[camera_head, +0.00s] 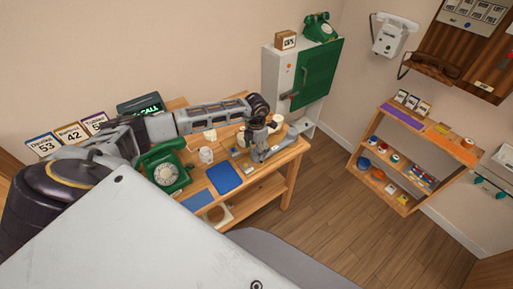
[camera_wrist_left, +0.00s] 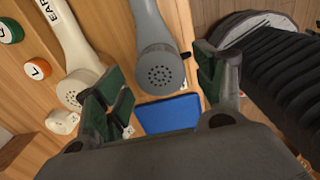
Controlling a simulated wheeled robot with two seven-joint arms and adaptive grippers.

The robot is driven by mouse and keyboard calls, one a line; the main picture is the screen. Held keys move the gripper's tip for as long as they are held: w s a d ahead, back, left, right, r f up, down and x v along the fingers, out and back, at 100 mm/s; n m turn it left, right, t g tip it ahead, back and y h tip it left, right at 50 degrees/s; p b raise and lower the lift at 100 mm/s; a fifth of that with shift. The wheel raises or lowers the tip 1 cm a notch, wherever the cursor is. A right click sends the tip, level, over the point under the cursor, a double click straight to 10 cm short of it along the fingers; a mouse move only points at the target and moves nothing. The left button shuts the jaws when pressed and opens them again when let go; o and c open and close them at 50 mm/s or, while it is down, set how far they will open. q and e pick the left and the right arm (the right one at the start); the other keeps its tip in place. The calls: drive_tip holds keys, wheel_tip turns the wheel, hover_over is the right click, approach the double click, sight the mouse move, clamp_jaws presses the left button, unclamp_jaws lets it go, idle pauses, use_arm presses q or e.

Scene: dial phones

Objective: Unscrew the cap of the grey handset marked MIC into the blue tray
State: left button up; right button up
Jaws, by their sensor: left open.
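The grey handset (camera_head: 272,154) lies at the right part of the wooden table; in the left wrist view its perforated round cap (camera_wrist_left: 160,76) faces me. No MIC mark is readable. My left gripper (camera_head: 256,137) is over the table by this handset. In the left wrist view its green-padded fingers (camera_wrist_left: 158,92) are open and empty, one on each side of the cap's picture position; I cannot tell whether they touch it. The blue tray (camera_head: 225,178) is on the table left of the handset; it also shows in the left wrist view (camera_wrist_left: 172,114). My right gripper is not in view.
A cream handset marked EAR (camera_wrist_left: 66,32) lies beside the grey one, with a small cream piece (camera_wrist_left: 62,122) near its end. Lettered discs (camera_wrist_left: 37,69) lie farther left. A green dial phone (camera_head: 165,170) stands on the table's left. Open floor (camera_head: 325,200) lies right of the table.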

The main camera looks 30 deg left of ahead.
use_arm(q)
drive_tip(key=shift+f, duration=0.5)
drive_tip(key=shift+b, duration=0.4)
drive_tip(key=shift+f+m+b, duration=0.1)
drive_tip(key=shift+m+b, duration=0.85)
drive_tip(key=shift+m, duration=0.55)
drive_tip(key=shift+m+b, duration=0.55)
drive_tip(key=shift+m, duration=0.45)
